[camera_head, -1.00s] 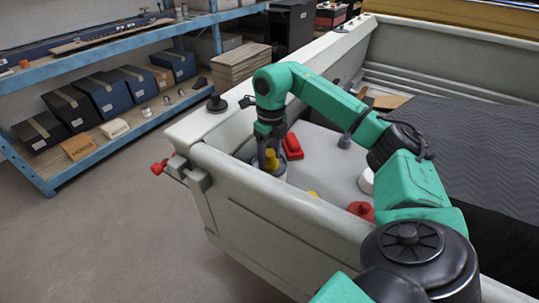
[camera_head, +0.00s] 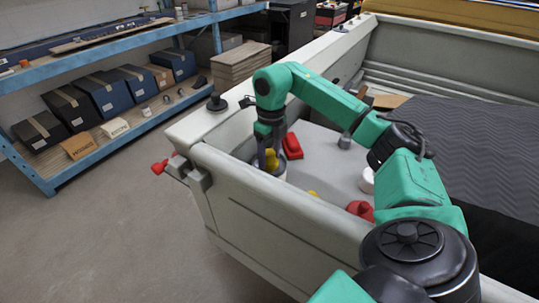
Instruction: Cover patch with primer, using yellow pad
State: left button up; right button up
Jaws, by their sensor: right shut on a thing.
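My right gripper (camera_head: 265,157) reaches down inside the near left corner of the grey truck bed. It is shut on a yellow pad (camera_head: 272,161), which is partly hidden by the fingers. The pad is over or in a round, pale-sided container (camera_head: 282,174). The bed wall hides the container's lower part, so I cannot tell whether the pad touches it. Another small yellow thing (camera_head: 313,194) shows just above the near wall's edge, mostly hidden. I cannot make out the patch. My left gripper is not in view.
A red block (camera_head: 292,146), a grey cylinder (camera_head: 345,142), a white round thing (camera_head: 367,181) and a red knobbed thing (camera_head: 360,209) are in the bed. The near bed wall (camera_head: 270,200) stands in front. Shelves with boxes (camera_head: 104,94) are at left; the floor between is clear.

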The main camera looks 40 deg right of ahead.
aim_at(269, 152)
jog(key=shift+f, duration=0.1)
notch_tip(269, 152, up, 7)
jog(key=p, duration=0.6)
jog(key=shift+p, duration=0.4)
dwell(0.3)
